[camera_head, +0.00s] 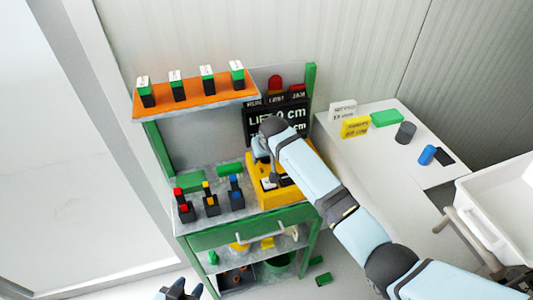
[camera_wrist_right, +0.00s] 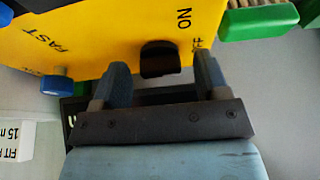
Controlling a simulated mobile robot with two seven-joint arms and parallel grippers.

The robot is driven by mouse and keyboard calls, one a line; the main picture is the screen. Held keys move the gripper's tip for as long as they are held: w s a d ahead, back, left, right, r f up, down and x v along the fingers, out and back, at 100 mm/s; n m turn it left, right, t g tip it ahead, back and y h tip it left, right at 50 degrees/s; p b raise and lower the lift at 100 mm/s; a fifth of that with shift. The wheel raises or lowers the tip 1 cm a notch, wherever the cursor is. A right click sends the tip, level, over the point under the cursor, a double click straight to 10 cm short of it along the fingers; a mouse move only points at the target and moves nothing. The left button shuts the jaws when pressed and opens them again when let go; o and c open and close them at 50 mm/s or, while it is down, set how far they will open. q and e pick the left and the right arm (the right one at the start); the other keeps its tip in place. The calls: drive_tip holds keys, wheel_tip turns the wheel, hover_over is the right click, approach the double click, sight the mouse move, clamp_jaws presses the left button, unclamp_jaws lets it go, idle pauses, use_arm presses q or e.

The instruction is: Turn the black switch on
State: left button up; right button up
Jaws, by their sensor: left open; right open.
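The yellow control box (camera_head: 300,182) stands on the green workbench, partly hidden behind my right arm in the head view. My left gripper (camera_head: 180,290) is open and empty at the bottom edge of the head view, partly cut off.
A dark display (camera_head: 262,128) stands behind the box. An orange shelf (camera_head: 195,99) holds several green-topped black items. A white side table (camera_head: 375,160) holds blocks; a white bin (camera_head: 500,205) is at right.

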drive_tip(key=shift+c, duration=0.2)
drive_tip(key=c, duration=0.9)
